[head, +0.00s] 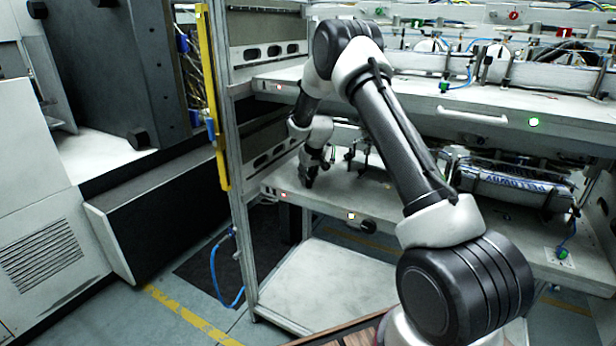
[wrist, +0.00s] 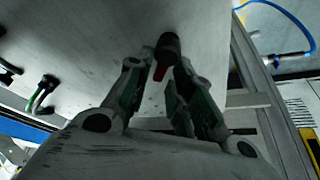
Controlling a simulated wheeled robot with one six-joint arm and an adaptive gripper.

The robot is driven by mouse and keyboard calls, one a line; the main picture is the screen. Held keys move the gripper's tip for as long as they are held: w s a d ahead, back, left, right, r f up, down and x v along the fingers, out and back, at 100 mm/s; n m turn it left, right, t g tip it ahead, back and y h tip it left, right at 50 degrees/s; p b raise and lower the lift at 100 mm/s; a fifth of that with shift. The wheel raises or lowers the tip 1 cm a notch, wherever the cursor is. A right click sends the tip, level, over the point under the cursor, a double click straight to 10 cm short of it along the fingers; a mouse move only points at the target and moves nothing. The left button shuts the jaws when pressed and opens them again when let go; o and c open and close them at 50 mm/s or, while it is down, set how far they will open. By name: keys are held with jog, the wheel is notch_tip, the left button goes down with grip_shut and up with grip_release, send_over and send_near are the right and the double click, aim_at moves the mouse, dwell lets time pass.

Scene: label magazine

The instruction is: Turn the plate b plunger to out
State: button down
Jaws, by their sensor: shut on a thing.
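A dark, round plunger knob with a red mark (wrist: 168,44) sits on a pale grey plate (wrist: 95,35) in the wrist view. My gripper (wrist: 158,66) has one finger on each side of the knob's near end and is shut on it. In the head view my gripper (head: 309,180) reaches down to the left front of the lower shelf plate (head: 330,205). The knob it holds is hidden there behind the fingers. I see no letter on the plate, and I cannot read the plunger's position.
A dark cylindrical fitting (head: 367,226) sticks out at the lower shelf's front edge, beside a small yellow light. A yellow upright (head: 212,95) on the frame stands left of my arm. The upper shelf with its white handle (head: 472,115) overhangs the lower one.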

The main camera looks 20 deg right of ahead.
jog(key=shift+n, duration=0.6)
jog(key=shift+y, duration=0.3)
jog(key=c, duration=1.5)
grip_release()
jog(key=shift+s+r, duration=0.1)
jog(key=shift+r, duration=0.1)
jog(key=s, duration=0.3)
jog(key=s+d, duration=0.1)
jog(key=s, duration=0.3)
jog(key=s+d, duration=0.1)
jog(key=s, duration=0.3)
jog(key=shift+s+d+r, duration=0.2)
jog(key=shift+r, duration=0.15)
jog(key=shift+s, duration=0.35)
